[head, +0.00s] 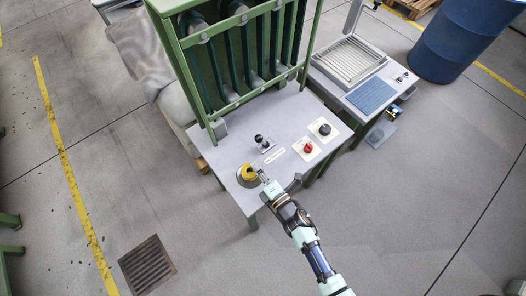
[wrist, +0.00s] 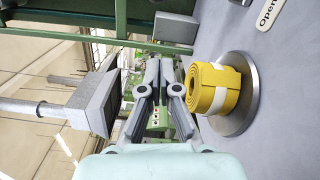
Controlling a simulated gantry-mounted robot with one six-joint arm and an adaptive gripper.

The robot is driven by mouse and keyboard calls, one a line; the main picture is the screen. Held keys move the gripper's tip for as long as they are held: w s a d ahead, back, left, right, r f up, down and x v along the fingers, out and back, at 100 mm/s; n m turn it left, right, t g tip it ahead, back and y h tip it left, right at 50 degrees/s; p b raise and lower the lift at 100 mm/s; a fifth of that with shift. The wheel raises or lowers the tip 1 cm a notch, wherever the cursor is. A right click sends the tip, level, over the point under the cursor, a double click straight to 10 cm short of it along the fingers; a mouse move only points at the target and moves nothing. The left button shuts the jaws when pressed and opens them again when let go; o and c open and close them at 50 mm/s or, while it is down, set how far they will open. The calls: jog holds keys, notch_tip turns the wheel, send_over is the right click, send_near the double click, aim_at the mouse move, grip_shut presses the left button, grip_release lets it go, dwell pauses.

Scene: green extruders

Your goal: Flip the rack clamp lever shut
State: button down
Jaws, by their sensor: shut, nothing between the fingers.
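A small lever with a black knob (head: 260,139) stands up from a pale base plate on the grey worktop (head: 230,157). I take it for the clamp lever; its exact tilt is too small to tell. A label (head: 275,156) lies in front of it, and part of it, reading "Open", shows in the wrist view (wrist: 268,13). My gripper (head: 262,175) is shut and empty, near the worktop's front left corner, in front of the lever and apart from it. In the wrist view its fingers (wrist: 160,65) are together. The lever is not visible there.
A yellow roll (wrist: 207,90) on a round metal disc (wrist: 243,95) stands close to the right of my fingers in the wrist view. The green rack (head: 240,97) rises behind. A red knob (head: 308,148) and a black knob (head: 324,130) are to the right.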

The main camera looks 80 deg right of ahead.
jog(key=x, duration=0.4)
jog(key=shift+w, duration=0.1)
jog(key=d, duration=0.1)
jog(key=s+d+p, duration=0.1)
jog(key=d+p, duration=0.1)
jog(key=d, duration=0.1)
jog(key=shift+s+r, duration=0.2)
jog(key=shift+r, duration=0.2)
jog(key=shift+a, duration=0.1)
